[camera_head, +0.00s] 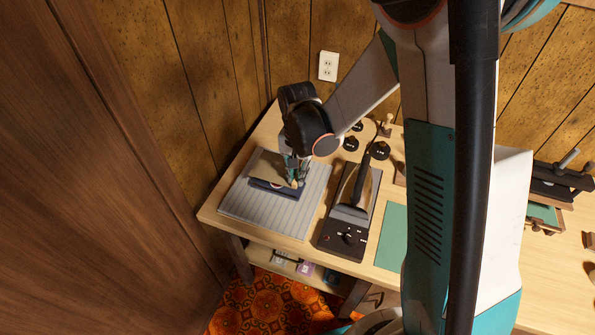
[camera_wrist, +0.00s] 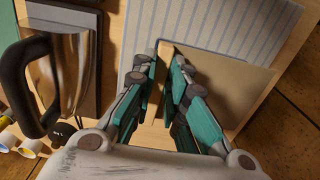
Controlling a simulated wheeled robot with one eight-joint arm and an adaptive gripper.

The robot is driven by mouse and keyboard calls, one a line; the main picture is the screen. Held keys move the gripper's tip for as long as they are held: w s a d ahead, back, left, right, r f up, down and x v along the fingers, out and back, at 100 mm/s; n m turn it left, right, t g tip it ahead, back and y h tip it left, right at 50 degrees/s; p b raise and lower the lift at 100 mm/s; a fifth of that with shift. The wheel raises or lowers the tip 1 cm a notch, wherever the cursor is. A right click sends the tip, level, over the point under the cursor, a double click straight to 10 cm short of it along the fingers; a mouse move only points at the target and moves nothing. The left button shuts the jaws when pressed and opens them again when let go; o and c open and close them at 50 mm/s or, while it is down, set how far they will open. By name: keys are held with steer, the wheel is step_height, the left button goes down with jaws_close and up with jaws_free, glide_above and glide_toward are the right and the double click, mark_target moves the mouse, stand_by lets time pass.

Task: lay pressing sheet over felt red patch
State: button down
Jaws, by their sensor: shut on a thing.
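My gripper (camera_head: 294,180) is over the grey striped pressing mat at the left end of the table. In the wrist view its fingers (camera_wrist: 164,62) close on the near edge of the beige pressing sheet (camera_wrist: 222,72). The sheet (camera_head: 264,166) also shows in the head view, beside and behind the fingers, above the mat (camera_head: 245,201). A folded dark blue cloth (camera_head: 272,190) shows under the sheet's front edge. A small reddish spot shows by the fingertips, but I cannot tell whether it is the red felt patch; the sheet and fingers hide most of that area.
An iron (camera_head: 358,186) rests on its dark base (camera_head: 345,230) just right of the mat; it is close in the wrist view (camera_wrist: 60,75). Dark round weights (camera_head: 380,151) stand behind it. A green mat (camera_head: 392,236) lies farther right. A wood-panelled wall with an outlet (camera_head: 328,66) bounds the back.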

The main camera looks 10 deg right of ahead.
mark_target(298, 195)
steer(key=shift+f+b, duration=1.9)
steer(key=shift+f, duration=1.1)
steer(key=shift+f+b, duration=0.4)
steer(key=shift+f, duration=0.05)
steer(key=c, duration=1.5)
jaws_free()
steer(key=shift+c, duration=0.2)
step_height(298, 195, up, 12)
steer(key=shift+r, duration=0.1)
steer(key=shift+d+r, duration=0.1)
steer(key=shift+r, duration=0.05)
steer(key=s+d+r+n+t, duration=0.3)
steer(key=s+r, duration=0.3)
steer(key=s, duration=0.2)
steer(key=s+d+r+n+t, duration=0.3)
steer(key=s+d+r+t, duration=0.1)
steer(key=s, duration=0.5)
steer(key=shift+r+n, duration=0.3)
steer(key=shift+r, duration=0.6)
